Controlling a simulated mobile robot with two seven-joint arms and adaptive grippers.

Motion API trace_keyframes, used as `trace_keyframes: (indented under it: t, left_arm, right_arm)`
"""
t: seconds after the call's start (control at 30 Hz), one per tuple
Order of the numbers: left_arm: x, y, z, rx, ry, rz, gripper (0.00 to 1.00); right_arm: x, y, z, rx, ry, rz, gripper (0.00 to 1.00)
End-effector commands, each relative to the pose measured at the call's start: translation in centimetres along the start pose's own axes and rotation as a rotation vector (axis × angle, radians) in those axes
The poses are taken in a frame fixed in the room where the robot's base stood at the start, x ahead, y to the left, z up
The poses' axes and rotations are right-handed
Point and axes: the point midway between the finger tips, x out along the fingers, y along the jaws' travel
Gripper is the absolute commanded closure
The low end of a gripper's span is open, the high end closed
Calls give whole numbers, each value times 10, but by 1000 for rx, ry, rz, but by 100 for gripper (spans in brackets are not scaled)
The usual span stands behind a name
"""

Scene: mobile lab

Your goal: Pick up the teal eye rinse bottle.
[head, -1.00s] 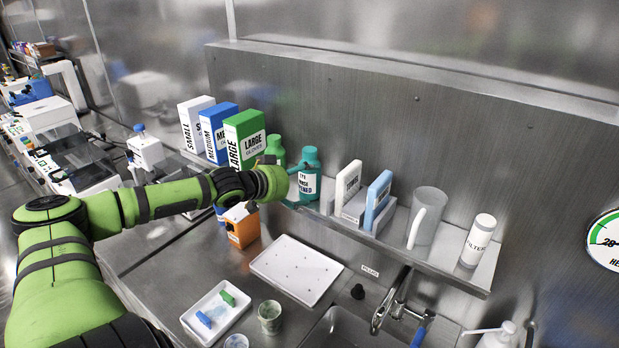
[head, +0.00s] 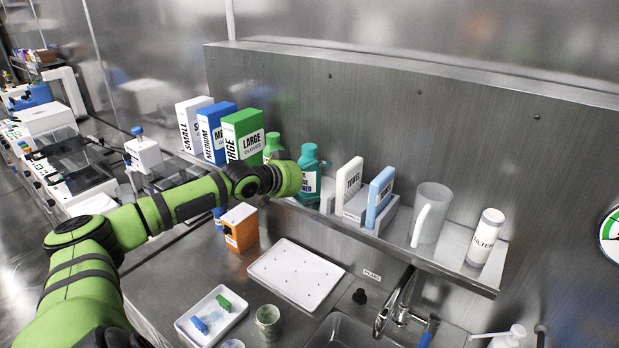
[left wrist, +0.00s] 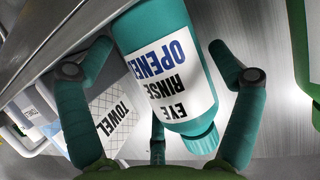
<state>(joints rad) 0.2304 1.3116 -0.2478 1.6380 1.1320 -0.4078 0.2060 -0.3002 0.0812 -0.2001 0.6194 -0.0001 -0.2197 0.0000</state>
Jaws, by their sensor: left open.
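The teal eye rinse bottle (head: 309,176) stands on the wall shelf, its white label reading "opened". In the left wrist view the bottle (left wrist: 166,32) appears upside down, with its cap toward the palm. My left gripper (left wrist: 158,52) is open, with teal fingers on both sides of the bottle and gaps between them and it. In the head view my left gripper (head: 300,176) is right beside the bottle, its round green body covering part of the bottle's left side. The fingers are mostly hidden there. My right gripper is not in view.
A green bottle (head: 272,144) stands close on the left, beside glove boxes (head: 243,136). A towel box (head: 348,182), a blue box (head: 379,196), a jug (head: 431,214) and a filter bottle (head: 485,238) line the shelf rightward. A white tray (head: 296,275) lies below.

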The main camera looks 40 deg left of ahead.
Motion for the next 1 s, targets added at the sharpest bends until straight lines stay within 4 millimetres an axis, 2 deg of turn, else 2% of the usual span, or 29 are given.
trace_keyframes:
  t: [0.07, 0.17, 0.2, 0.23, 0.53, 0.63, 0.87, 1.0]
  left_arm:
    - [0, 0, 0, 0, 0, 0, 9]
    - [0, 0, 0, 0, 0, 0, 45]
    - [0, 0, 0, 0, 0, 0, 61]
    - [0, 0, 0, 0, 0, 0, 64]
    - [-1, 0, -2, 1, 2, -1, 64]
    - [-3, -1, -9, 2, 5, -1, 64]
    - [-21, 0, -51, 2, 12, -1, 64]
    - [-31, 0, -75, -1, 10, 0, 64]
  right_arm:
    - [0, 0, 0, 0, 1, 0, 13]
    - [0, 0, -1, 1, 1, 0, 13]
    - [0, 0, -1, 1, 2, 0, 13]
    - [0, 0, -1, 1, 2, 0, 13]
    - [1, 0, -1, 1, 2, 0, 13]
    - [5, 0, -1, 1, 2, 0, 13]
    - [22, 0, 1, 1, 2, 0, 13]
    - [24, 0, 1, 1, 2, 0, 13]
